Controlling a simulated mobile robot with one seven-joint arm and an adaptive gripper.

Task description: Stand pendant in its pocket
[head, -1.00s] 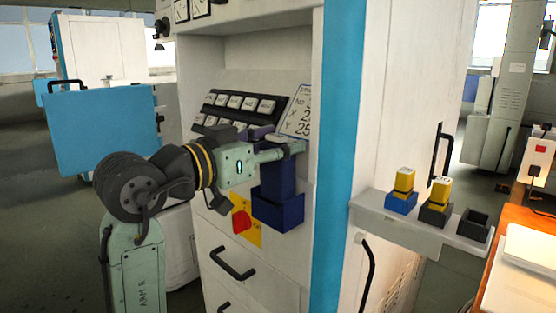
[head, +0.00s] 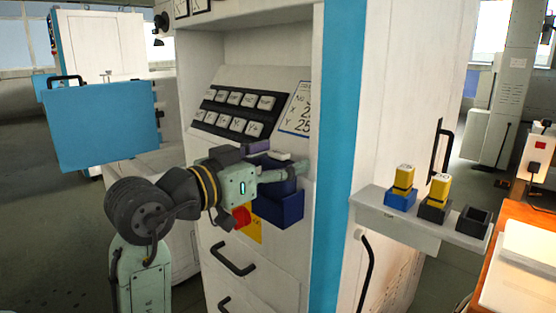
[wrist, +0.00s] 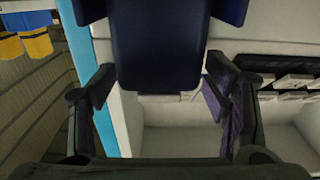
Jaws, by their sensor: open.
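The pendant (head: 276,163) is a dark blue block standing upright in the blue pocket (head: 287,213) on the front of the white machine. Its lower part is hidden by the pocket walls, and my gripper covers part of it in the head view. My gripper (head: 280,170) is level with the pendant's upper part. In the wrist view, the pendant (wrist: 160,45) reaches in between the two open fingers (wrist: 160,90), with a gap on each side. Pieces of the pocket (wrist: 231,10) show beside it.
A red knob (head: 241,215) sits left of the pocket. A side shelf (head: 405,224) carries two yellow-topped blocks (head: 403,177) in holders and an empty dark holder (head: 473,222).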

